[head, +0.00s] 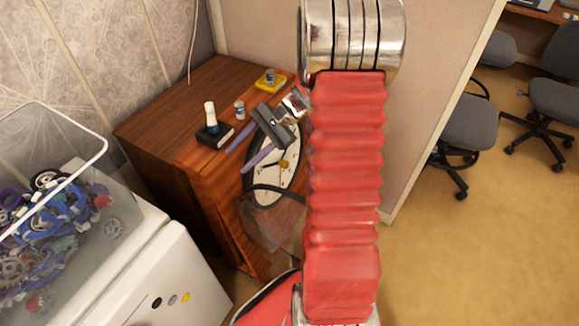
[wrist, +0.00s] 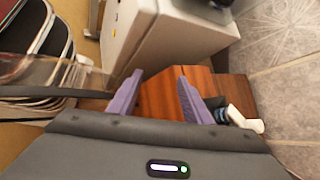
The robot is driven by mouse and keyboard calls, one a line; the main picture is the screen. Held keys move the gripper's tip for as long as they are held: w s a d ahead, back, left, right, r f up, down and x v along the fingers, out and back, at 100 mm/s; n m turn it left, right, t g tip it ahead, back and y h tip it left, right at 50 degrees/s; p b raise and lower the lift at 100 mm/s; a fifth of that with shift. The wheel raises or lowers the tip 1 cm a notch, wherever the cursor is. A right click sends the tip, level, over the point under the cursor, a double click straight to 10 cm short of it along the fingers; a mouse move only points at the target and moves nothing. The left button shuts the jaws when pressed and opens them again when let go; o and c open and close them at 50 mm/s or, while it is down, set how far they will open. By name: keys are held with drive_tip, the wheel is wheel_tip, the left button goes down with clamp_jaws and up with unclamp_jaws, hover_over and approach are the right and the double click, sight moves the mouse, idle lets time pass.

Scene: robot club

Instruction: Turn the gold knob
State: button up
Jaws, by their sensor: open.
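The gold knob (head: 186,297) sits on the front of the white cabinet (head: 200,265) at the lower left of the head view. It is the rightmost of three small knobs in a row, beside a grey knob (head: 172,300) and a black knob (head: 157,303). My gripper (head: 236,162) is open and empty over the wooden cabinet, apart from the knob and farther back. In the wrist view, its purple fingers (wrist: 159,77) are spread with nothing between them.
A clear bin (head: 50,150) of blue parts stands on the white cabinet. The wooden cabinet (head: 165,110) holds a white bottle on a black box (head: 215,137), a small jar (head: 240,108) and a yellow item (head: 268,86). Open floor (head: 470,240) lies right, with grey chairs (head: 470,125) beyond.

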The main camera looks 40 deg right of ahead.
drive_tip(key=w+d+f+m+t+y, duration=0.1)
drive_tip(key=w+d+f+m+t, duration=0.2)
drive_tip(key=d+f, duration=0.35)
drive_tip(key=m+t+h, duration=0.6)
drive_tip(key=m+t, duration=0.5)
drive_tip(key=m, duration=0.5)
approach(287, 165)
drive_tip(key=v, duration=0.5)
drive_tip(key=shift+w+d+f, duration=0.15)
drive_tip(key=shift+d+f, duration=0.05)
drive_tip(key=shift+d, duration=0.1)
drive_tip(key=x, duration=1.3)
drive_tip(key=shift+w+a, duration=0.3)
drive_tip(key=shift+c, duration=0.4)
drive_tip(key=shift+d, duration=0.1)
drive_tip(key=c, duration=1)
